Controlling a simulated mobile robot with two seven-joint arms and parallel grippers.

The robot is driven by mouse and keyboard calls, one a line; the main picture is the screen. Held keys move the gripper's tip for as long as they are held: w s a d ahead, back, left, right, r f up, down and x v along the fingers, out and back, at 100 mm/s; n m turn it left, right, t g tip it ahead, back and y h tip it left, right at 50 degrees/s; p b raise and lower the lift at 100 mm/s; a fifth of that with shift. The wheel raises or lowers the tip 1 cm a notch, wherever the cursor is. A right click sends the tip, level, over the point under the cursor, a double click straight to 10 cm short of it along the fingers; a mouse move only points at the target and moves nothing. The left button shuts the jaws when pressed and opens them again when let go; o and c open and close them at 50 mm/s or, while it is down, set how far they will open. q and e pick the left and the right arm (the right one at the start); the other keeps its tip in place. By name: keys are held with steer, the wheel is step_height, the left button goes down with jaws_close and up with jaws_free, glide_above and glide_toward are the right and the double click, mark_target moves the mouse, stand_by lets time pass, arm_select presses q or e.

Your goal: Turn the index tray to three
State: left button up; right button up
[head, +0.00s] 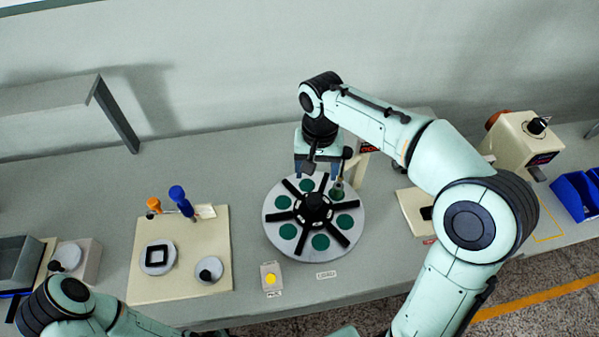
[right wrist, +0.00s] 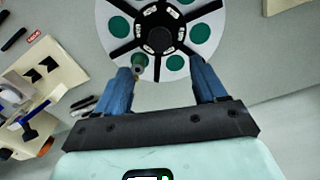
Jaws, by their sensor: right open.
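The index tray (head: 271,221) is a round pale disc with green circles, black spokes and a dark central hub (head: 315,207). It lies flat on the bench; part of it shows at the top of the right wrist view (right wrist: 107,14). Small white labels surround the hub, too small to read. A small grey-green upright piece (head: 337,190) stands on the tray's far right side; it also shows in the right wrist view (right wrist: 139,62). My right gripper (head: 317,173) is open and empty over the tray's far edge, its fingers apart (right wrist: 164,72). My left gripper is out of view.
A yellow button box (head: 270,278) stands in front of the tray. A cream board (head: 180,285) with orange and blue handled tools is at left. A cream machine (head: 515,140) and blue bins (head: 577,195) are at right. The bench between board and tray is clear.

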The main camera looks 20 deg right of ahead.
glide_above(314, 199)
steer(key=f, duration=0.4)
steer(key=shift+s+f+b, duration=0.3)
steer(key=shift+s, duration=0.05)
steer(key=f, duration=0.7)
steer(key=shift+w+f+b, duration=0.2)
steer(key=shift+f+b, duration=0.05)
steer(key=shift+b, duration=0.05)
steer(key=shift+f, duration=0.6)
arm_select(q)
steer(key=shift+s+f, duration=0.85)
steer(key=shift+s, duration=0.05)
arm_select(e)
steer(key=shift+w, duration=0.1)
jaws_close()
